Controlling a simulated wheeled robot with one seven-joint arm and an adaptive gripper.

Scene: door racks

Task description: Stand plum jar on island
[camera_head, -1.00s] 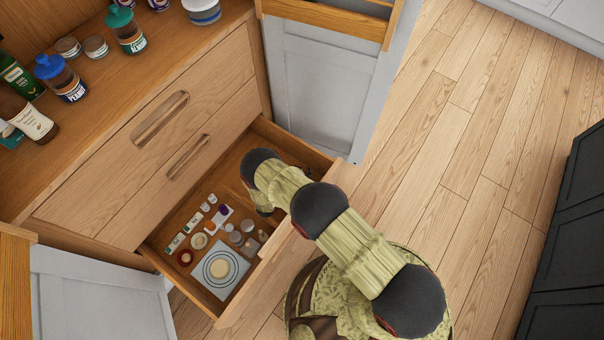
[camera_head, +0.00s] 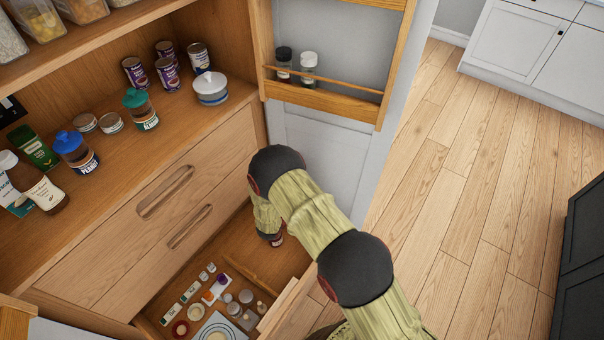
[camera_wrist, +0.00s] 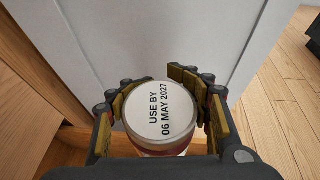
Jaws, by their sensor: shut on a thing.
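My gripper (camera_head: 268,228) is low over the open drawer, near its far right corner, with most of its fingers hidden by my own arm. In the wrist view my gripper (camera_wrist: 166,92) is shut around a round jar (camera_wrist: 160,118) with a white lid reading "USE BY 06 MAY 2027". Its lid faces the camera; its side label is mostly hidden. A small part of the jar (camera_head: 277,241) shows below the fingers in the head view. I cannot tell whether it touches the drawer floor. A dark panelled unit (camera_head: 583,270) at the right edge may be the island; its top is not visible.
A grey door with a wooden rack (camera_head: 330,90) stands open behind my gripper. Bottles and cans crowd the counter (camera_head: 100,185). Wooden floor (camera_head: 480,200) is clear on the right.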

